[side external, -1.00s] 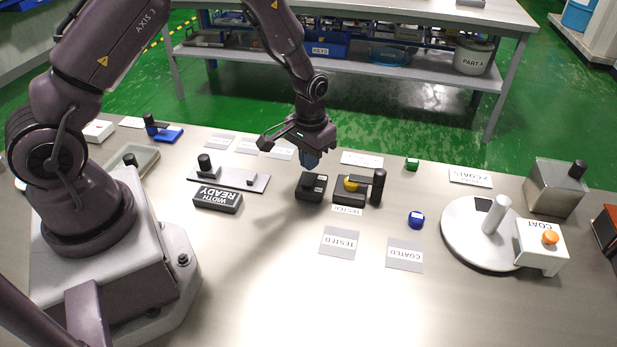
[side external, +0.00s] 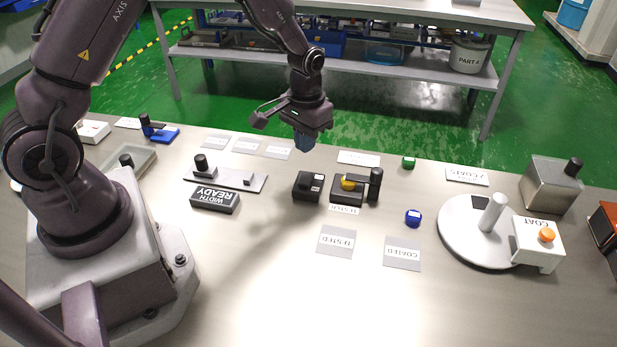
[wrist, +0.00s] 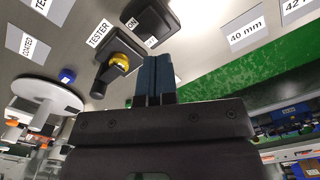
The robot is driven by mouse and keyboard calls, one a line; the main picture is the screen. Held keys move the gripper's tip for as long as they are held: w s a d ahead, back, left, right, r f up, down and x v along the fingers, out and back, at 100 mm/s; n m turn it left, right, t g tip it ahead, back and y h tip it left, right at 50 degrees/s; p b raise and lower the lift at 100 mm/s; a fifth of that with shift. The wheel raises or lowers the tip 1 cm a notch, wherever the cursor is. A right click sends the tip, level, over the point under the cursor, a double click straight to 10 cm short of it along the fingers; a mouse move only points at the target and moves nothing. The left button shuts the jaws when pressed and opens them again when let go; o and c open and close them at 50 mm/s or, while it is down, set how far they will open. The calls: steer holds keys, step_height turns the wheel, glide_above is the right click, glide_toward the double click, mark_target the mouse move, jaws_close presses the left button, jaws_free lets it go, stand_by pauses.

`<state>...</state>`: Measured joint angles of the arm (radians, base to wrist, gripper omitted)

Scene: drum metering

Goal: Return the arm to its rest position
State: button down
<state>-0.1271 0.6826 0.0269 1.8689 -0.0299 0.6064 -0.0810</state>
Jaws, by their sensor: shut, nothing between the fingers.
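My gripper (side external: 304,143) hangs above the back part of the bench, with its blue fingertips pressed together and nothing between them. In the wrist view the blue fingers (wrist: 156,74) are side by side and closed. A black tester (side external: 352,187) with a yellow piece (side external: 348,182) on it and a black post stands on the bench, to the right of and below my gripper in the side view. A black box (side external: 308,186) stands just left of the tester. My gripper is clear of both.
A blue drum (side external: 413,217) and a green drum (side external: 408,162) stand to the right. A white turntable (side external: 465,245) and a COAT box (side external: 538,243) are at the far right. A WIDTH READY block (side external: 215,199) lies left. The front middle of the bench is bare.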

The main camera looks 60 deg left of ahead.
steer(key=s+d+r+m+t, duration=0.1)
steer(key=s+d+r+t, duration=0.2)
steer(key=s+r, duration=0.7)
steer(key=s+d+r+m+t, duration=0.2)
steer(key=s+r, duration=0.7)
steer(key=r, duration=0.6)
steer(key=shift+s+d+t, duration=0.35)
steer(key=shift+d+t, duration=0.05)
steer(key=shift+d, duration=0.05)
steer(key=w+a+f+m+g, duration=0.2)
steer(key=w+f+m, duration=0.2)
steer(key=w+f, duration=0.5)
steer(key=w+a+f+m+g, duration=0.2)
steer(key=w+f+m, duration=0.3)
steer(key=w+f, duration=0.3)
steer(key=shift+w+a+f+g, duration=0.15)
steer(key=shift+w+f+g, duration=0.25)
steer(key=shift+w+g, duration=0.35)
